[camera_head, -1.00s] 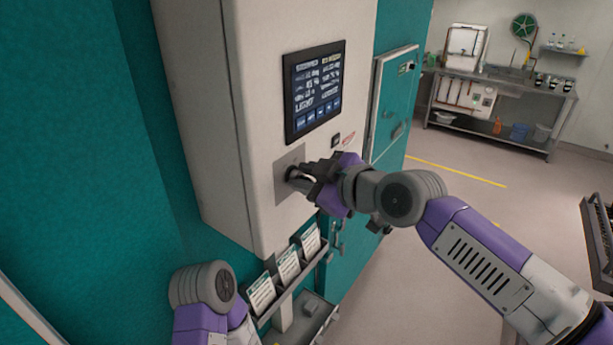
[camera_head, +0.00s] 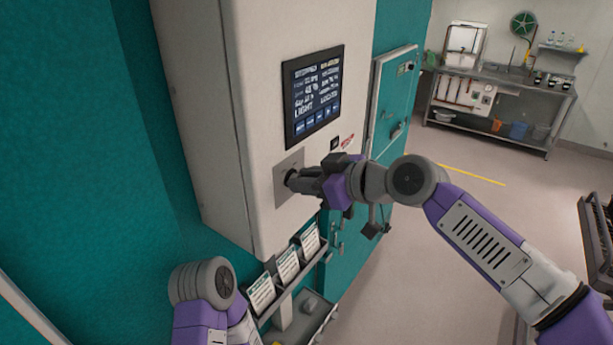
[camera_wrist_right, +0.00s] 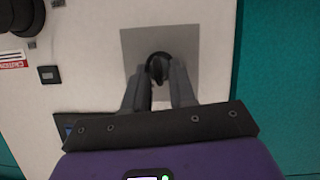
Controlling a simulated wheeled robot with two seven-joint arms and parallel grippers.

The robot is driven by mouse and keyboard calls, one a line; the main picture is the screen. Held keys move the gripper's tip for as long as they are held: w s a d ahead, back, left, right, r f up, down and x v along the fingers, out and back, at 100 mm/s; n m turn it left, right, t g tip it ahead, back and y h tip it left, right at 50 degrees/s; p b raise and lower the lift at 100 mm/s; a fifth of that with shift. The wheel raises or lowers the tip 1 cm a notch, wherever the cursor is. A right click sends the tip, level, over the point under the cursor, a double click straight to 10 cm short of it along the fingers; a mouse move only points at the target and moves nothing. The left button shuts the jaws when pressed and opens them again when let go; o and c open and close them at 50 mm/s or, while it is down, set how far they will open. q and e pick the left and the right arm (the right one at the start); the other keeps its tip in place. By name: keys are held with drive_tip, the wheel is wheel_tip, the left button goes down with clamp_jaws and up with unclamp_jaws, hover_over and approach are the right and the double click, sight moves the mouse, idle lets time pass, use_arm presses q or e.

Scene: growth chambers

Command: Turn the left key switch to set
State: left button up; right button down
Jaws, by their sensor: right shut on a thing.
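The left key switch (camera_wrist_right: 158,66) is a dark round knob on a grey square plate (camera_head: 285,187) on the front of the white control cabinet, below its screen. In the right wrist view the plate (camera_wrist_right: 180,45) shows around it. My right gripper (camera_head: 297,180) is shut on the key switch, with its fingers (camera_wrist_right: 160,85) on either side of the knob. The fingers hide part of the knob, and I cannot read its set position. My left arm shows at the bottom left; its gripper is out of view.
A lit screen (camera_head: 314,92) sits above the switch. A small black switch (camera_head: 334,143) and a red caution label are to its right. Card holders (camera_head: 288,264) hang below the cabinet. A teal door (camera_head: 394,105) stands to the right, with open floor beyond.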

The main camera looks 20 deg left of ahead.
drive_tip(key=m+g, duration=0.1)
drive_tip(key=m, duration=0.1)
drive_tip(key=shift+w+d+m+g+y+p, duration=0.1)
drive_tip(key=shift+w+m+g+y+p, duration=0.1)
drive_tip(key=shift+m+g+y+p, duration=0.15)
drive_tip(key=shift+w+m+g+y+p, duration=0.15)
drive_tip(key=shift+m+g+y+p, duration=0.2)
drive_tip(key=shift+m+g, duration=0.6)
drive_tip(key=shift+m, duration=0.3)
drive_tip(key=c, duration=1.3)
unclamp_jaws()
drive_tip(key=shift+o, duration=0.2)
drive_tip(key=shift+d, duration=0.15)
drive_tip(key=b+v, duration=0.1)
drive_tip(key=v, duration=0.6)
drive_tip(key=shift+d+b, duration=0.2)
drive_tip(key=shift+b, duration=0.15)
